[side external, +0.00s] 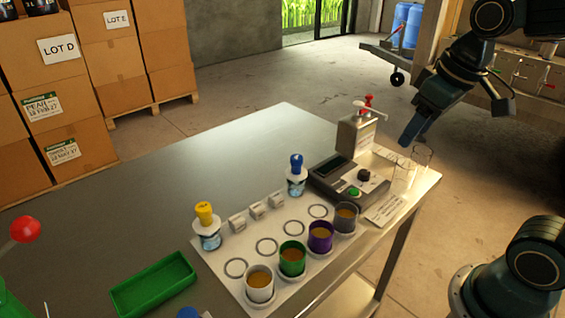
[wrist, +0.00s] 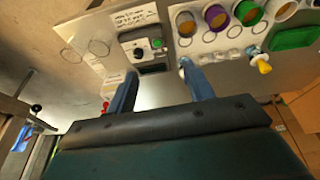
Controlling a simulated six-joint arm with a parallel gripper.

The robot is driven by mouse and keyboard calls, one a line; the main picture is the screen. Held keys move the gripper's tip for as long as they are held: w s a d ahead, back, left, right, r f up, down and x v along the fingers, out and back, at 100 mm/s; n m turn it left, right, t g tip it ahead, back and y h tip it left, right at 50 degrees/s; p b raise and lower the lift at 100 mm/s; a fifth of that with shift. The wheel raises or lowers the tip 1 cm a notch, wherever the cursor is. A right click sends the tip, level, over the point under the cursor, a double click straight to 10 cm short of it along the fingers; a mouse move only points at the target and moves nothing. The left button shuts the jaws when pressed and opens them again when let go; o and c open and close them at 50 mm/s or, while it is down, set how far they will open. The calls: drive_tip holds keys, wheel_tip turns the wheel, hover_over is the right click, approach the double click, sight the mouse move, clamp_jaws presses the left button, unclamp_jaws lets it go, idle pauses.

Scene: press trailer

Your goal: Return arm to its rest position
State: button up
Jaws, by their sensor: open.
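In the wrist view my gripper's two blue fingers (wrist: 158,84) stand wide apart. The bench (side external: 130,180) lies below and to the left of it. On a white mat (side external: 212,258) stand a white cup (side external: 260,284), a green cup (side external: 292,259), a purple cup (side external: 320,238) and a grey cup (side external: 345,218), with brownish contents.
A dark device (side external: 330,180) with a green button and clear beakers (side external: 402,170) are near my gripper. Yellow-capped (side external: 208,228) and blue-capped (side external: 296,178) bottles, small white blocks and a green tray (side external: 153,284) are on the bench. Boxes (side external: 60,100) are stacked left. The bench's back left is clear.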

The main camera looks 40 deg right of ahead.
drive_tip(key=s+a+f+t, duration=0.1)
drive_tip(key=s+a, duration=0.1)
drive_tip(key=s, duration=0.5)
drive_tip(key=shift+a+f+t, duration=0.15)
drive_tip(key=shift+a+t, duration=0.05)
drive_tip(key=shift+t, duration=0.2)
drive_tip(key=shift+w, duration=0.1)
idle(0.5)
